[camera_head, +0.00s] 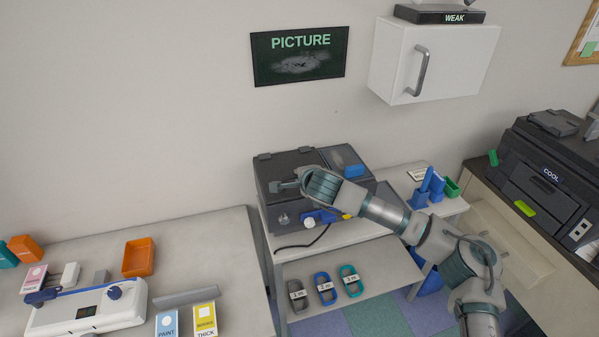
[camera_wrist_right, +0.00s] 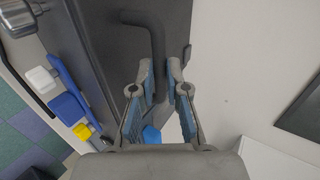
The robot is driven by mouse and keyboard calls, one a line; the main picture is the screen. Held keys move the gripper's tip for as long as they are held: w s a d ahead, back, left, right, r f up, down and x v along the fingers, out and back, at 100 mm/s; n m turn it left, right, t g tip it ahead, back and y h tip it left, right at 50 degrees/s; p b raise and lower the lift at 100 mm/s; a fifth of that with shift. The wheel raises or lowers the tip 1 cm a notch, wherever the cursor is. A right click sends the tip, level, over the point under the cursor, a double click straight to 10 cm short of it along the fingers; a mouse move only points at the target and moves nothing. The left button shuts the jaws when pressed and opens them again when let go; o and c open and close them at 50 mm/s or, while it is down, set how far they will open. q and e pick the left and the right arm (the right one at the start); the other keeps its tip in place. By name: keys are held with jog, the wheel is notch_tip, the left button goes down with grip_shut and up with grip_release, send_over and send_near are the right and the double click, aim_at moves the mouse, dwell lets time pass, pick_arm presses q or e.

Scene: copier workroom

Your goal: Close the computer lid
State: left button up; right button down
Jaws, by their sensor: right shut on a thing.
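The dark grey computer case (camera_head: 290,160) sits on the white table in the middle of the head view. It has a knob and blue and yellow parts on its front. My right gripper (camera_head: 284,186) reaches across it from the right. In the wrist view, my right gripper (camera_wrist_right: 162,75) is shut on a black bent handle (camera_wrist_right: 155,35) that stands out from a dark grey panel (camera_wrist_right: 105,45) of the computer. The arm hides part of the case, and I cannot tell exactly how far its lid is open. My left gripper is not in view.
A white wall cabinet (camera_head: 440,65) hangs above right. A black printer (camera_head: 545,180) stands at the right. Three tape rolls, one blue (camera_head: 325,288), lie on the lower shelf. The left table (camera_head: 200,240) holds a white device (camera_head: 85,312) and an orange tray (camera_head: 139,258).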

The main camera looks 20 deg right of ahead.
jog(key=shift+d+f, duration=0.1)
jog(key=shift+f, duration=0.05)
jog(key=c, duration=1.2)
grip_release()
jog(key=v, duration=1.2)
